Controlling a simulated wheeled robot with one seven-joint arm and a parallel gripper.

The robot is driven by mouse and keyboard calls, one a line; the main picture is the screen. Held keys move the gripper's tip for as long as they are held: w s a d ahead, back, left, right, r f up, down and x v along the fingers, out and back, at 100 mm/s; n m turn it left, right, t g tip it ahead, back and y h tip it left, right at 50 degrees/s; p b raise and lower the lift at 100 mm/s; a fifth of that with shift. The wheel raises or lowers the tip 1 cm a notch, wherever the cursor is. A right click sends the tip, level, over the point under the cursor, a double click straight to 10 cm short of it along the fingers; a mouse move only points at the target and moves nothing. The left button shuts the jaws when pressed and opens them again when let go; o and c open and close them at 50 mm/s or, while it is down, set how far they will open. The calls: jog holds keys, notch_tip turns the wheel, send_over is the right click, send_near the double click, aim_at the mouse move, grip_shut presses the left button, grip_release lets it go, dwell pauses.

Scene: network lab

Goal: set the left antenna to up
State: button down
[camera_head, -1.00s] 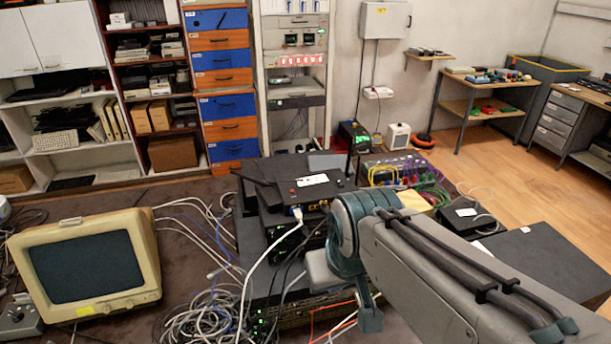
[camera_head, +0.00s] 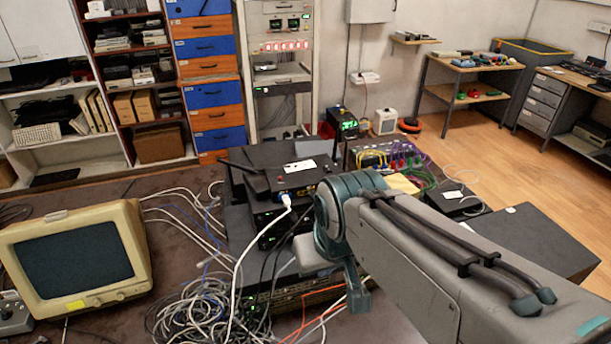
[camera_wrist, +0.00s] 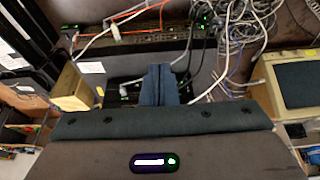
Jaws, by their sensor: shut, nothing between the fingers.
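The router, a flat black box (camera_head: 283,180) with a white label, sits on top of a stack of dark devices in the head view. Its left antenna (camera_head: 243,171), a dark flat paddle, leans far over to the left, close to lying flat. A thin dark upright bar at the router's right back looks like the right antenna (camera_head: 338,132). My gripper (camera_wrist: 160,72) is shut and empty in the wrist view, over dark equipment and cables. I cannot make out the left antenna in the wrist view.
A cream monitor (camera_head: 80,262) stands at the left. A tangle of cables (camera_head: 205,318) lies in front of the stack, and a white cable (camera_head: 240,262) rises to the router. A device with coloured cables (camera_head: 372,156) stands behind my arm. The space above the router looks clear.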

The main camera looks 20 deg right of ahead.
jog(key=c, duration=1.5)
grip_release()
jog(key=shift+w+r, duration=0.15)
jog(key=w+a+r+n, duration=0.2)
jog(key=w+r+n, duration=0.2)
jog(key=w, duration=0.4)
jog(key=shift+w+a+r+h, duration=0.2)
jog(key=shift+w+r+h, duration=0.15)
jog(key=shift+r, duration=0.55)
notch_tip(320, 180, up, 4)
jog(key=n+g+b, duration=0.1)
jog(key=n+g, duration=0.1)
jog(key=n, duration=1.1)
send_over(239, 167)
jog(key=s+a, duration=0.1)
jog(key=a, duration=0.2)
notch_tip(239, 167, down, 14)
jog(key=w, duration=0.2)
jog(key=shift+r, duration=0.25)
grip_shut()
